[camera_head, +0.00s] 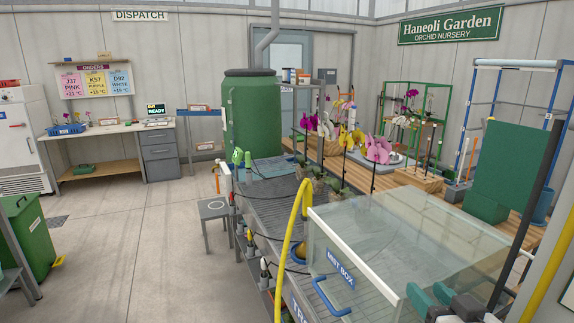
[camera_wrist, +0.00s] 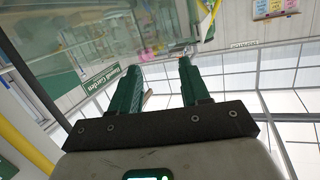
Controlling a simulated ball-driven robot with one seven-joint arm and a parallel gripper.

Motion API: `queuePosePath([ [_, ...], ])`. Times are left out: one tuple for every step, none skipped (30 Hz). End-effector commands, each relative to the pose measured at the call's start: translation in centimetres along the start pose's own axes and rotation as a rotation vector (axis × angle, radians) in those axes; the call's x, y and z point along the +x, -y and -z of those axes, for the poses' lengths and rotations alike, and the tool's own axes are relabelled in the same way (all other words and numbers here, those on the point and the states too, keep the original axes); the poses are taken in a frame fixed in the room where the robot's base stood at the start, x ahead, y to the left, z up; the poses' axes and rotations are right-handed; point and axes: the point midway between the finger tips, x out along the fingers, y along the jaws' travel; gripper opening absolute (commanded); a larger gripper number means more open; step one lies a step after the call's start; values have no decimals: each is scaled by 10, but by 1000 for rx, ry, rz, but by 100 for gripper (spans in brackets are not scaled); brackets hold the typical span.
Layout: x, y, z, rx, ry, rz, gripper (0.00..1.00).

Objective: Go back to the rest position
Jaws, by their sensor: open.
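My gripper (camera_head: 430,294) shows at the lower right of the head view, beside the right front part of the clear mist box (camera_head: 345,262). Its two green fingers also show in the wrist view (camera_wrist: 157,64), spread apart with a gap between them. Nothing is held between them. The wrist view is tilted, with walls and the glazed roof behind the fingers. A pink blur and a small tan piece show near the gap, too unclear to name.
The mist box has a blue handle (camera_head: 328,298) at its front. A yellow hose (camera_head: 291,235) arches left of it. A grey bench (camera_head: 270,205) and potted orchids (camera_head: 378,149) stand behind. A stool (camera_head: 214,210) stands left of the bench. The floor (camera_head: 140,235) at left is clear.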

Motion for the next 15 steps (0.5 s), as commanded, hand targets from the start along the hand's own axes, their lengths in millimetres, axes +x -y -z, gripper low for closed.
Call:
queuePosePath([
  [-8, -2, -27, -8, 77, -10, 46],
  [-13, -3, -42, -11, 122, -14, 46],
  [-20, -5, -61, -16, 182, -21, 46],
  [-26, -6, -76, -19, 226, -28, 46],
  [-33, -7, -90, -22, 271, -34, 46],
  [-43, -8, -109, -26, 334, -41, 46],
  [-51, -9, -125, -29, 383, -46, 46],
  [-60, -10, -139, -31, 432, -52, 46],
  [-73, -12, -158, -34, 498, -61, 46],
  [-84, -12, -172, -35, 547, -67, 46],
  [-95, -13, -186, -36, 597, -72, 46],
  [-110, -14, -203, -38, 664, -81, 46],
  [-122, -14, -216, -39, 714, -87, 46],
  [-135, -15, -228, -39, 763, -93, 46],
  [-152, -14, -244, -39, 830, -99, 46],
])
